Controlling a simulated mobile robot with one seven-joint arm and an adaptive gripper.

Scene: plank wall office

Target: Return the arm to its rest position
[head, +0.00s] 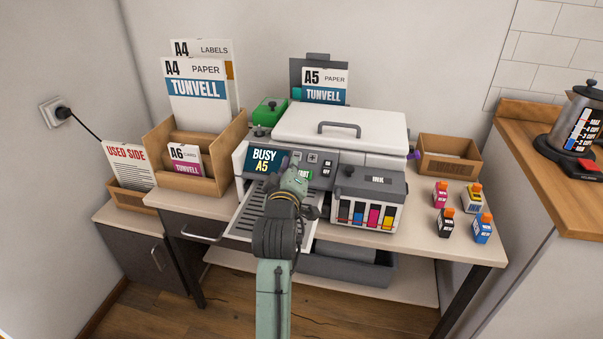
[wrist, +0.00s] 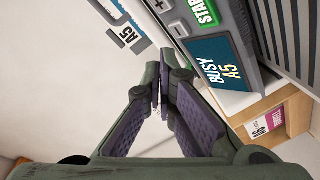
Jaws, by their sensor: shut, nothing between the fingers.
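My arm reaches forward from the bottom of the head view to the front of the white printer (head: 340,128). My gripper (wrist: 160,112) is shut with nothing between its fingers in the wrist view. In the head view its end (head: 295,172) is at the printer's control panel, partly covering the buttons. I cannot tell whether it touches the panel. The printer's screen (head: 263,160) reads "BUSY A5", and it also shows in the wrist view (wrist: 222,62) beside the green START button (wrist: 203,12).
A slotted output tray (head: 245,222) sticks out below the panel. An ink tank unit (head: 368,197) stands right of my gripper. Several small ink bottles (head: 447,222) stand at the desk's right. A wooden paper holder (head: 220,165) is left of the printer. A wooden bin (head: 450,160) stands behind the bottles.

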